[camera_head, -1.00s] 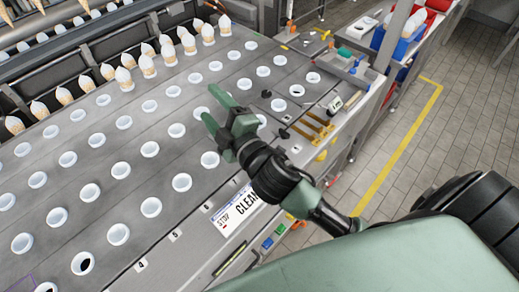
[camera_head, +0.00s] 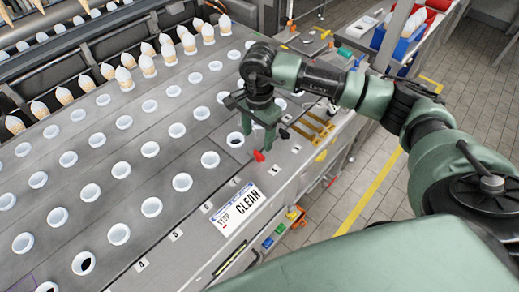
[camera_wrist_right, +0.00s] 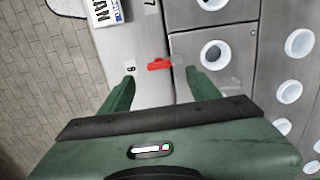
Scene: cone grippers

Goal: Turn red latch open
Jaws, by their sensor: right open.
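The red latch (camera_head: 259,156) is a small red piece on the grey machine top, near its right edge. In the right wrist view the red latch (camera_wrist_right: 160,64) lies crosswise at a panel seam, just beyond and between the fingertips. My right gripper (camera_head: 258,138) points down over the machine top with its green fingers close to the latch. In the right wrist view the right gripper (camera_wrist_right: 160,82) is open, with nothing between its fingers. I cannot tell whether the fingers touch the latch. My left gripper is not in view.
Rows of white ring holders (camera_head: 150,149) cover the machine top. Several cones (camera_head: 147,66) stand at the back left. A STOP/CLEAN sign (camera_head: 237,210) lies near the front edge. Yellow bars (camera_head: 318,124) are right of the gripper. Tiled floor with a yellow line (camera_head: 375,190) is at right.

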